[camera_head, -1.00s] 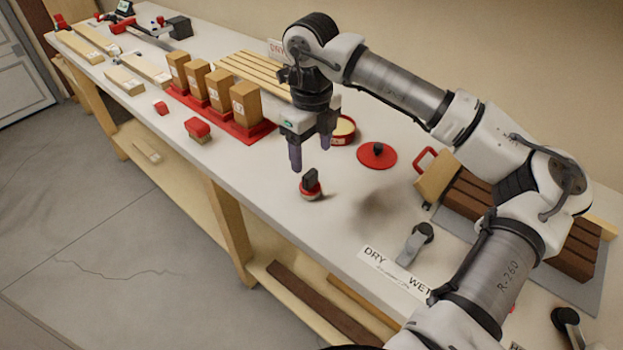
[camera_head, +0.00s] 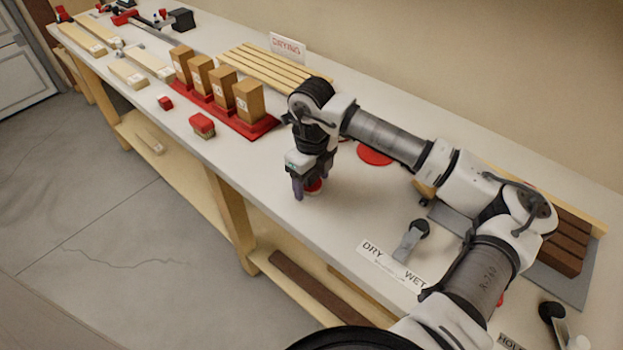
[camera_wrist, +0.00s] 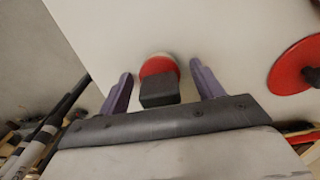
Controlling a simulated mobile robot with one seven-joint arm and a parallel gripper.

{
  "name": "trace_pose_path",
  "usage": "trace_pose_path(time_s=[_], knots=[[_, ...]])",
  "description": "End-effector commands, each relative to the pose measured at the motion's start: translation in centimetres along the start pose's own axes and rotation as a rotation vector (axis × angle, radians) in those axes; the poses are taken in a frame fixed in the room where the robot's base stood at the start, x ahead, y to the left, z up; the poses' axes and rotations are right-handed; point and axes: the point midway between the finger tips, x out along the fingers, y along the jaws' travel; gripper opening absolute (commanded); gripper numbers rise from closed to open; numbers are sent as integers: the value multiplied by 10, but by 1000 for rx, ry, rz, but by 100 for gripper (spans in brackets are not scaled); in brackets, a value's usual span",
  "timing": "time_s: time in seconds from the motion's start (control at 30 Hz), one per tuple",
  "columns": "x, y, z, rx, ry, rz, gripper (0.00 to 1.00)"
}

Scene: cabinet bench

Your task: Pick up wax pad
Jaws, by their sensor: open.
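The wax pad, a small round red pad with a pale base and a dark block handle, stands on the bench top. In the wrist view the wax pad (camera_wrist: 160,77) lies between the two purple fingers of my gripper (camera_wrist: 161,88), with a gap on each side. In the head view my gripper (camera_head: 307,190) is open and low over the bench, and the wax pad (camera_head: 315,186) shows only in part behind the fingers.
A red lid (camera_head: 374,155) lies behind my gripper; it also shows in the wrist view (camera_wrist: 297,66). Wooden blocks on a red tray (camera_head: 262,129) and a red-topped brush (camera_head: 202,125) stand to the left. A DRY/WET label (camera_head: 390,265) is nearer. The bench's front edge is close.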

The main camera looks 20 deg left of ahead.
Motion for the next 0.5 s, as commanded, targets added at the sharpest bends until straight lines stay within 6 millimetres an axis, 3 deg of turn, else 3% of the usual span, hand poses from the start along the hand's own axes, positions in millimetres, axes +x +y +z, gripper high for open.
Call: trace_pose_path(time_s=[0.07, 0.4, 0.5], knots=[[0, 0, 0, 0, 0, 0, 64], [0, 0, 0, 0, 0, 0, 20], [-1, 0, 0, 0, 0, 0, 20]])
